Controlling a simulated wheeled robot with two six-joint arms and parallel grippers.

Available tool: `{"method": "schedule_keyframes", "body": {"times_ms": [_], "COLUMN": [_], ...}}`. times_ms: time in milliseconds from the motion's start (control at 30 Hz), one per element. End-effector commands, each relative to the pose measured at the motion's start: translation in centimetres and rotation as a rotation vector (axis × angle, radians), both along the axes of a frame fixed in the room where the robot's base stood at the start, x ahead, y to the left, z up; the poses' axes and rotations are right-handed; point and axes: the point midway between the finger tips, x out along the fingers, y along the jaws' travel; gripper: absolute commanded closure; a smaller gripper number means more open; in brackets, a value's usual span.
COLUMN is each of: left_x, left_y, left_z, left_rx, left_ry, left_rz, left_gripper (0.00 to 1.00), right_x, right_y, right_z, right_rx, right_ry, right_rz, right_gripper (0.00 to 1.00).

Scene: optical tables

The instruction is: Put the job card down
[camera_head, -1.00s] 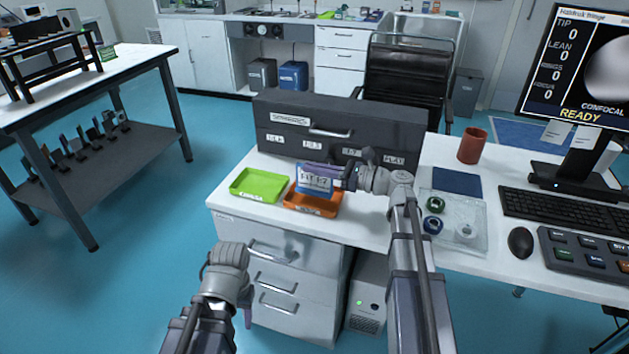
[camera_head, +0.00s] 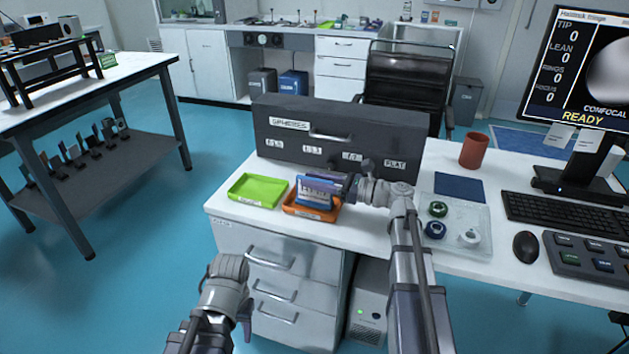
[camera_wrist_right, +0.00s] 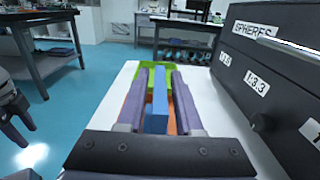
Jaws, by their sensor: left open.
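The job card (camera_head: 318,191) is a blue piece with a pale printed face. It stands at the orange tray (camera_head: 299,210) on the white desk, leaning slightly. My right gripper (camera_head: 328,180) is around the card from the right. In the right wrist view the blue card (camera_wrist_right: 160,98) stands between the two purple fingers (camera_wrist_right: 160,100), with narrow gaps on both sides, so the jaws look open. The card's lower edge is partly hidden, so its contact with the tray floor is hard to confirm. My left gripper (camera_head: 245,312) is open and empty, low in front of the desk drawers.
A green tray (camera_head: 257,189) sits left of the orange one. A dark drawer cabinet (camera_head: 345,140) labelled SPHERES stands close behind. To the right are a clear tray (camera_head: 470,215) with small rings, a blue mat (camera_head: 459,187), a red-brown cup (camera_head: 474,150) and a keyboard (camera_head: 560,213).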

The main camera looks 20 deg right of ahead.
Motion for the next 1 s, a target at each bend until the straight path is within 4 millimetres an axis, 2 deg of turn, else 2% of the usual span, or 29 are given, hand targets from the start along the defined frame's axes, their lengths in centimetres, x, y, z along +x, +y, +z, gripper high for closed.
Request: {"method": "schedule_keyframes", "body": {"times_ms": [233, 700, 1000], "left_x": [0.0, 0.0, 0.0], "left_y": [0.0, 0.0, 0.0], "left_z": [0.5, 0.3, 0.3], "left_rx": [0.000, 0.000, 0.000], "left_ry": [0.000, 0.000, 0.000], "left_rz": [0.000, 0.000, 0.000], "left_gripper": [0.50, 0.50, 0.50], "right_x": [-0.2, -5.2, -6.6], "right_y": [-0.2, -7.8, -9.9], "right_z": [0.5, 0.3, 0.3], "right_rx": [0.000, 0.000, 0.000], "right_ry": [0.000, 0.000, 0.000], "right_rz": [-0.001, -0.003, -0.001], "right_gripper": [0.66, 0.66, 0.66]}}
